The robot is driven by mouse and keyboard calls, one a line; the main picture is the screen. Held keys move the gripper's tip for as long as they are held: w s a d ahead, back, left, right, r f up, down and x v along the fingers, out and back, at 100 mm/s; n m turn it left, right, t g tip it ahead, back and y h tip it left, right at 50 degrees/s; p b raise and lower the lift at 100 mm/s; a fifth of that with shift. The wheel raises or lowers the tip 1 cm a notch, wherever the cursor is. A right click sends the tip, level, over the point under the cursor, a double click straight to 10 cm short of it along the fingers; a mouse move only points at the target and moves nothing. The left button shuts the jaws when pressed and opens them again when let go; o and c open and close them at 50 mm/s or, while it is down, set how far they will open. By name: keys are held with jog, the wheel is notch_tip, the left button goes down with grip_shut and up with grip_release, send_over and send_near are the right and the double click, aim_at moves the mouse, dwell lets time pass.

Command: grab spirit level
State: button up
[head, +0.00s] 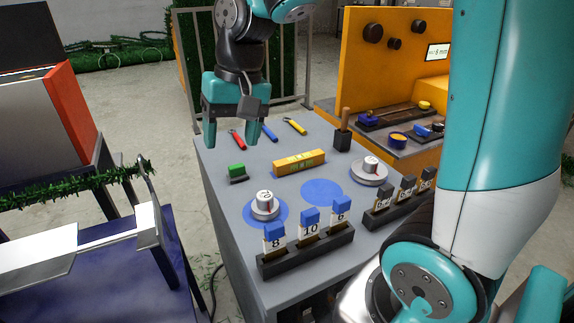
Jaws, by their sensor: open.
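The spirit level (299,164) is a short yellow-orange bar with greenish marks along it. It lies flat on the grey table (225,205), a little behind the table's middle. My gripper (236,132) is open and points down over the table's back left part. A dark block on the gripper hides part of the space between the fingers.
Red, blue and yellow-handled tools (296,127) lie behind the level. A green-topped block (237,171) is to its left, a dark holder with a brown handle (343,134) to its right.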

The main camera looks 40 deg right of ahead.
jog(key=w+d+f+m+h+b, duration=0.1)
jog(key=w+d+f+m, duration=0.2)
jog(key=w+d+m, duration=0.9)
jog(key=m+g+h, duration=0.1)
jog(key=m, duration=0.5)
send_over(300, 157)
jog(key=f, duration=1.6)
jog(key=shift+w+d, duration=0.3)
jog(key=shift+s+a+f+p, duration=0.2)
jog(key=shift+f+p, duration=0.15)
jog(key=shift+f, duration=1.25)
jog(key=shift+s+a+f+p, duration=0.15)
jog(key=shift+f+p, duration=0.15)
jog(key=shift+f, duration=1.25)
jog(key=shift+w, duration=0.1)
jog(key=shift+c, duration=0.2)
jog(key=c, duration=1)
